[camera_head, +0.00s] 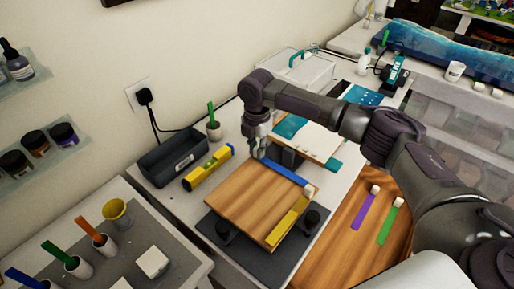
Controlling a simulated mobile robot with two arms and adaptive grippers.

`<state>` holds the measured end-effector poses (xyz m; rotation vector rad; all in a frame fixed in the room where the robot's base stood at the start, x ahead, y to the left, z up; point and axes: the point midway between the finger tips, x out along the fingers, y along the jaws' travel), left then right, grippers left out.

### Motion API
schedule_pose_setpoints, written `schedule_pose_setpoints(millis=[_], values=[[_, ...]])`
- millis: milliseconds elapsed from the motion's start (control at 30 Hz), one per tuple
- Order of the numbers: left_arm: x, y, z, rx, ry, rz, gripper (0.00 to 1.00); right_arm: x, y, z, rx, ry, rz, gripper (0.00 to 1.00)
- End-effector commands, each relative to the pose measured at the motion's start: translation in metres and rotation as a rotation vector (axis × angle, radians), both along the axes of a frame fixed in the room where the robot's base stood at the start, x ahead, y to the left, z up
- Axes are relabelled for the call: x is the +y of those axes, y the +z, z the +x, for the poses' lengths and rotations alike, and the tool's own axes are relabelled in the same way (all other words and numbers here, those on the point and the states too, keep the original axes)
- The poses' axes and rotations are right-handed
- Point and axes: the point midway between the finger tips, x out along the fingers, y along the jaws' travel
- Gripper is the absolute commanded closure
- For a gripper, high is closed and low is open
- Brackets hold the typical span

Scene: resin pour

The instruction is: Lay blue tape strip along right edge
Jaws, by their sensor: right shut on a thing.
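The blue tape strip (287,174) lies along the back right edge of the square wooden board (248,198), its near end close to a small white block. My right gripper (259,154) points down at the strip's far left end and is shut on it; the fingertips are small and partly hidden. A yellow strip (288,221) lies along the board's front right edge, with the white block (309,191) at its upper end. The board rests on dark round supports (311,219) above a dark mat (240,252). My left gripper is out of view.
A yellow level (207,168) and a dark bin (172,155) stand left of the board. Purple (363,210) and green (390,224) strips with white blocks lie on the wooden surface (342,250) at right. My right arm spans the space above it.

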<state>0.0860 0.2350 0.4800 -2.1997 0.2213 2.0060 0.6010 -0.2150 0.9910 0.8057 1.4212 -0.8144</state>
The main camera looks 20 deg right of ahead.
Motion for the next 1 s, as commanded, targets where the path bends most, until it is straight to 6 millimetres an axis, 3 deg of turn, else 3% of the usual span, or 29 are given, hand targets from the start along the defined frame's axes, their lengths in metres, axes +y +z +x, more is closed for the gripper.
schedule_pose_setpoints(millis=[667,700,867,1000], values=[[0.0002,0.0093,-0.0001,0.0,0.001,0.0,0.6,-0.0003,-0.0041,0.0,0.001,0.0,0.001,1.0],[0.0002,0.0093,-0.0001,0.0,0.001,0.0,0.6,-0.0003,-0.0047,0.0,0.001,0.0,0.001,0.81],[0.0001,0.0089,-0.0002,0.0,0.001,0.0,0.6,-0.0005,-0.0049,-0.0001,0.001,0.0,0.001,0.54],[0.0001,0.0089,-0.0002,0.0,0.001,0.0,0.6,-0.0006,-0.0048,-0.0001,0.001,0.0,0.0,0.53]])
